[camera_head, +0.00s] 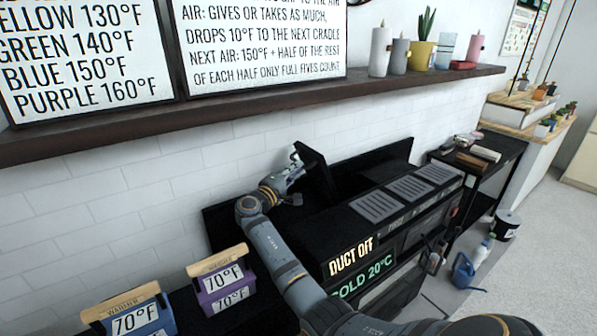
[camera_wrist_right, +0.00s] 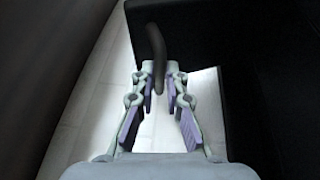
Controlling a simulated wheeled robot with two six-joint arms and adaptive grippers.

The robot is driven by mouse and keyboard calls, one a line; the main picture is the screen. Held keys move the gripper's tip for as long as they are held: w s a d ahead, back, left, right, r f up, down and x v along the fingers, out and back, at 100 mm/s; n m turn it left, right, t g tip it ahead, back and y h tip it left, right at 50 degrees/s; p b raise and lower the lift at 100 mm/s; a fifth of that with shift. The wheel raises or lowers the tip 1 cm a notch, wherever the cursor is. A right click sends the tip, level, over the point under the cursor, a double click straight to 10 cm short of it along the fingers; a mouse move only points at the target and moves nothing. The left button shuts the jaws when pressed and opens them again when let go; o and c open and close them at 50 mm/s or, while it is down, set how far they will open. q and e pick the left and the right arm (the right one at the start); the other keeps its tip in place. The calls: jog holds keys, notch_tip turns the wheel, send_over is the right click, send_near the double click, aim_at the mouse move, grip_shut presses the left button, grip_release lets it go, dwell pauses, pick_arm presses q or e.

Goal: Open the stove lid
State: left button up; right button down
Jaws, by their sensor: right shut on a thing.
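The black stove (camera_head: 405,215) stands against the white brick wall, with grey vents on top and a front sign reading "DUCT OFF" and "COLD 20°C". A black panel, seemingly the stove lid (camera_head: 318,172), stands steeply tilted at the stove's left part. My right gripper (camera_head: 298,165) is at the panel's upper left side. In the right wrist view, my right gripper (camera_wrist_right: 161,80) is shut on a dark curved handle (camera_wrist_right: 156,45), which runs between its fingertips beside the black panel (camera_wrist_right: 195,35). My left gripper is out of view.
A purple box (camera_head: 222,285) and a blue box (camera_head: 140,318), both labelled 70°F, stand front left of the stove. A black side table (camera_head: 500,150) stands to the right.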

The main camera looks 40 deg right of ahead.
jog(key=shift+f, duration=0.3)
jog(key=c, duration=1.5)
grip_release()
jog(key=shift+d, duration=0.1)
jog(key=shift+o, duration=0.7)
jog(key=shift+d+f, duration=0.1)
jog(key=shift+d, duration=0.1)
notch_tip(320, 180, up, 10)
